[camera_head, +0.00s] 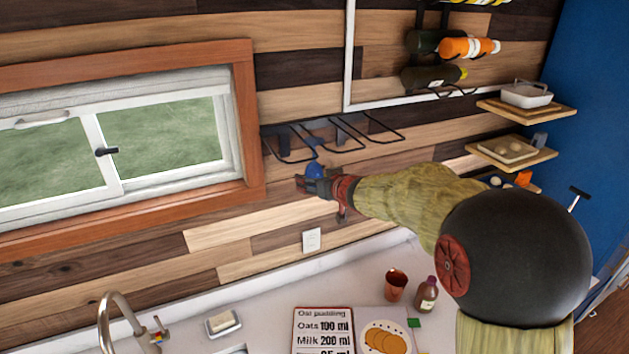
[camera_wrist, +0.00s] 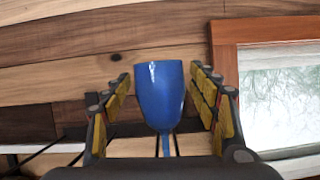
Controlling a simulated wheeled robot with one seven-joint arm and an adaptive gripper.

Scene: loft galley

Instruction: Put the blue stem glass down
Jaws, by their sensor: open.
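The blue stem glass (camera_wrist: 160,92) is between the two open fingers of my gripper (camera_wrist: 160,110) in the wrist view. A gap shows on each side of its bowl, so the fingers do not appear to touch it. Its stem runs down in that picture toward the dark rods of the wall rack. In the head view the glass (camera_head: 315,168) is a small blue shape at the rack's lower edge, partly hidden by my gripper (camera_head: 308,183). The black wire rack (camera_head: 335,135) is fixed to the plank wall. Whether the glass's foot rests in the rack is hard to tell.
A wood-framed window (camera_head: 120,140) is left of the rack. Bottles (camera_head: 470,47) lie in a holder above right, and small wooden shelves (camera_head: 510,150) stick out at right. The counter below holds a copper cup (camera_head: 396,285), a brown bottle (camera_head: 426,295) and a soap dish (camera_head: 222,323).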

